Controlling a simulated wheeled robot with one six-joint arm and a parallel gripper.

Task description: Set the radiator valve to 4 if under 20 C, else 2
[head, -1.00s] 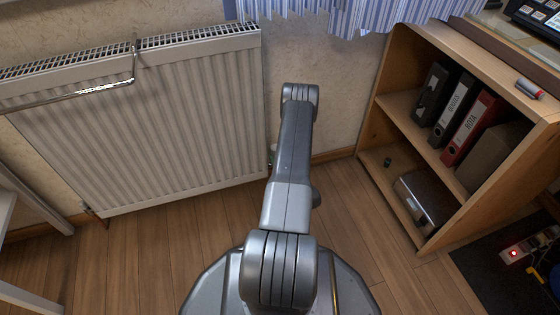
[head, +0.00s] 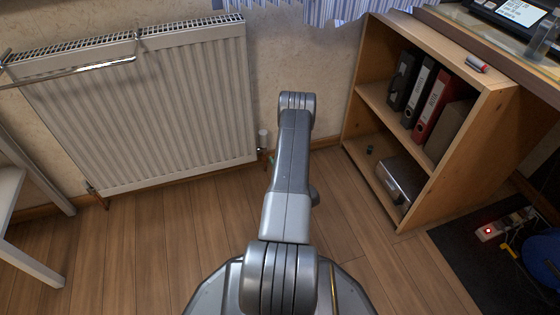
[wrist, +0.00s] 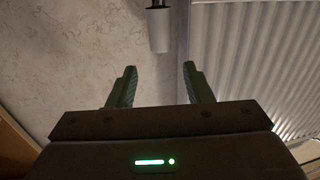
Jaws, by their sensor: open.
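The white ribbed radiator (head: 150,110) hangs on the wall at the left in the head view, and its ribs show at the right in the wrist view (wrist: 255,60). A small pale cylindrical valve head (head: 263,139) stands at the radiator's lower right corner, partly beside my arm. It also shows in the wrist view (wrist: 159,30), beyond and above my fingertips and apart from them. My gripper (wrist: 158,70) is open and empty; in the head view it is hidden behind my arm. The valve's numbers cannot be read, and no thermometer reading is legible.
A wooden shelf (head: 452,148) with binders and a metal box (head: 401,182) stands to the right. A white piece of furniture (head: 30,215) is at the left edge. The wooden floor between is clear.

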